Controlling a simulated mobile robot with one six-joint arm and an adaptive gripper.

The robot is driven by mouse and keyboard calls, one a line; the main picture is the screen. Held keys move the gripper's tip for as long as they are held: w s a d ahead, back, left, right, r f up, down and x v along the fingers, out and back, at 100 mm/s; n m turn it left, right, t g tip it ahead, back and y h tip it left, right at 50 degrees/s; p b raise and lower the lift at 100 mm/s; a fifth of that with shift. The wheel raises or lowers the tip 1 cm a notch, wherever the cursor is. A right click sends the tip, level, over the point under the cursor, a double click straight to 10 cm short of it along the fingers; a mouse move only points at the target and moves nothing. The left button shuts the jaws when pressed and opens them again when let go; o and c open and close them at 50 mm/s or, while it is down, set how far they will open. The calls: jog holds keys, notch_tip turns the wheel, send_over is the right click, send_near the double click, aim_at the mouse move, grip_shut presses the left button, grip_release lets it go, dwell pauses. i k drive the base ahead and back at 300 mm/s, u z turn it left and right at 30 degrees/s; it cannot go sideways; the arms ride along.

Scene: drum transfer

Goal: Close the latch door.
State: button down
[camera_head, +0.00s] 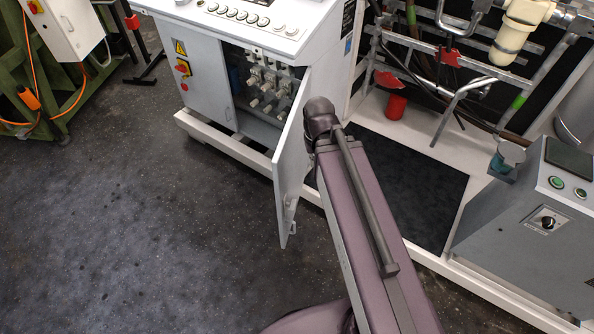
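The grey-white latch door (290,165) stands swung wide open from the right side of the white control cabinet (199,77). The cabinet's opening shows several valve-like fittings (268,85) inside. A small latch piece shows near the door's lower free edge (290,202). My purple arm reaches up from the bottom of the picture, and its far end lies just right of the door, overlapping its edge in the picture. My gripper is not visible; it is hidden behind the arm end or the door. I cannot tell whether anything touches the door.
A black mat (405,190) and a white frame with pipes and a red cup (396,106) lie to the right. A grey control box (535,225) stands at the lower right. A green frame (55,62) is at the upper left. The dark floor (130,220) at left is clear.

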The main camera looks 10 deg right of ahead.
aim_at(291, 158)
jog(key=u, duration=0.35)
jog(key=k, duration=0.85)
jog(key=z, duration=0.05)
